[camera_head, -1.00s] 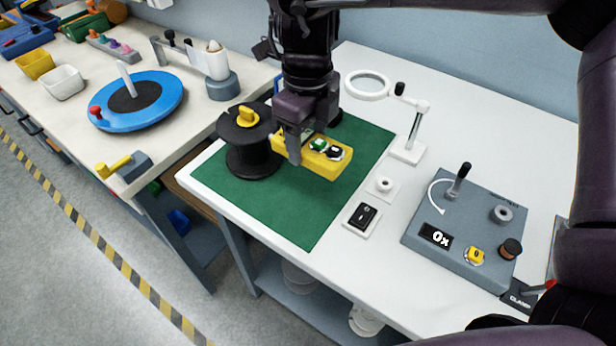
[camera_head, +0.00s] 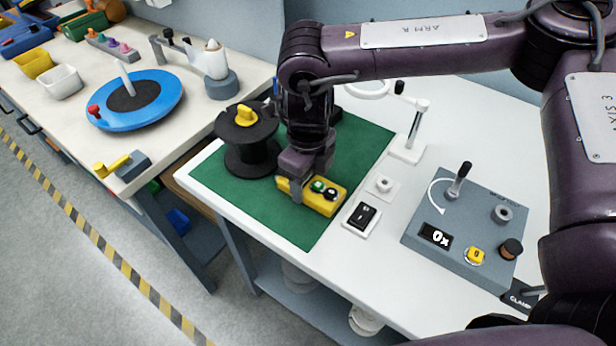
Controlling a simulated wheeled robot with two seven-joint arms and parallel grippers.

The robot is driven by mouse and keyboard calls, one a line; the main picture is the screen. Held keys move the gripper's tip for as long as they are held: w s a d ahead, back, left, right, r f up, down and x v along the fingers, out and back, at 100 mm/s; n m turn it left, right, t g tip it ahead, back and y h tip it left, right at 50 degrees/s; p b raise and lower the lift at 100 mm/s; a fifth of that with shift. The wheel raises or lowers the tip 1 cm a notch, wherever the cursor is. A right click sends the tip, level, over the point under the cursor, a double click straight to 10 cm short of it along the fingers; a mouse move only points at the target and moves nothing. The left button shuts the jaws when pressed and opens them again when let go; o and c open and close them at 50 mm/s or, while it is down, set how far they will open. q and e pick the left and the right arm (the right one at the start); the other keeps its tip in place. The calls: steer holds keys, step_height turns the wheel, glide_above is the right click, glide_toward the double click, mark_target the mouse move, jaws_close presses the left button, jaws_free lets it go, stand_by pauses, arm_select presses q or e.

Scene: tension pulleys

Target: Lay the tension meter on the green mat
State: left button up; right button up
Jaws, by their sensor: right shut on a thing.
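The tension meter is a yellow block (camera_head: 326,203) with a green and a black knob on top. My right gripper (camera_head: 301,188) is shut on its left end, pointing down. The meter is over the front right part of the green mat (camera_head: 300,228), close to its surface; I cannot tell whether it touches. The green mat lies on the white table. My left gripper is not in view.
A black spool (camera_head: 247,140) with a yellow knob stands on the mat, left of the meter. A black switch (camera_head: 362,216), a magnifier stand (camera_head: 408,150) and a grey control box (camera_head: 468,230) are to the right. The mat's front corner is clear.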

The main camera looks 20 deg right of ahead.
mark_target(307, 183)
steer(key=o, duration=1.2)
steer(key=shift+f, duration=0.15)
steer(key=shift+r, duration=0.3)
step_height(307, 183, up, 12)
steer(key=shift+f, duration=0.1)
